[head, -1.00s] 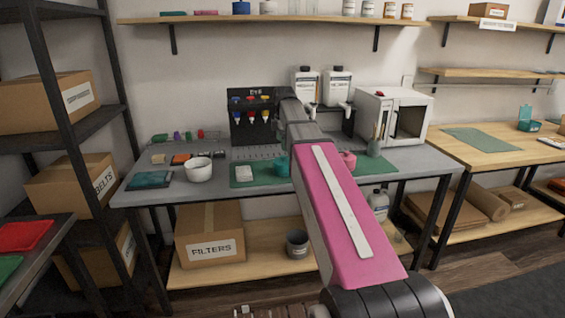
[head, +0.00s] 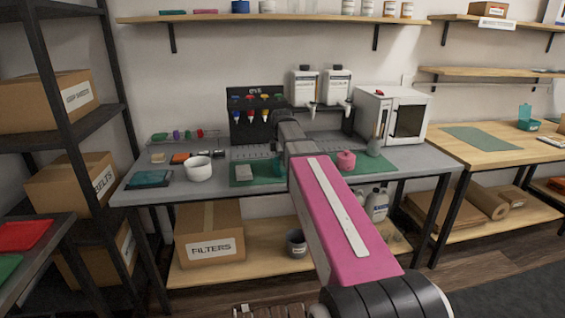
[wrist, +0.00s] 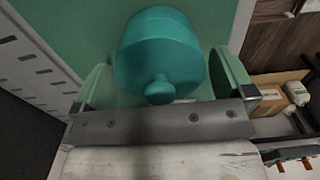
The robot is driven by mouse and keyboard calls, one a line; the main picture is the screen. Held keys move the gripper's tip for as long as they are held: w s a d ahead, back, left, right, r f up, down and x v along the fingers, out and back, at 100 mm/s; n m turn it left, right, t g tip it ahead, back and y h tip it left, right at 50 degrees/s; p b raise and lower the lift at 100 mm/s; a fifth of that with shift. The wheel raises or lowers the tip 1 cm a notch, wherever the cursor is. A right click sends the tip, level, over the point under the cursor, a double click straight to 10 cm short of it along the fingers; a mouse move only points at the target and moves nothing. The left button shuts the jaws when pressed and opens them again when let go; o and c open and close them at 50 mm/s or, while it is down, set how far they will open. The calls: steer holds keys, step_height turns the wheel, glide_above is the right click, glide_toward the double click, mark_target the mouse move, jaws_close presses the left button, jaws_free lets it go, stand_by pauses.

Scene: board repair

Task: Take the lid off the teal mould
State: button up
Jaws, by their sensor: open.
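The teal mould (wrist: 172,25) shows in the wrist view on a green surface, seen from above at a slant. Its round teal lid (wrist: 160,66) has a small knob (wrist: 159,90) that faces my gripper. My gripper (wrist: 165,80) is open, with one pale green finger on each side of the lid and the knob between them. Gaps show between the fingers and the lid, and nothing is held. In the head view my pink arm reaches over the grey bench, and the mould and gripper are hidden behind it.
A dispenser rack (head: 256,118) stands behind. A white bowl (head: 199,169) and a pale block (head: 244,173) lie to the left. A white oven (head: 392,117) stands at the back right.

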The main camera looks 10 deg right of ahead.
steer(key=c, duration=0.7)
steer(key=shift+c, duration=0.2)
steer(key=shift+r, duration=0.2)
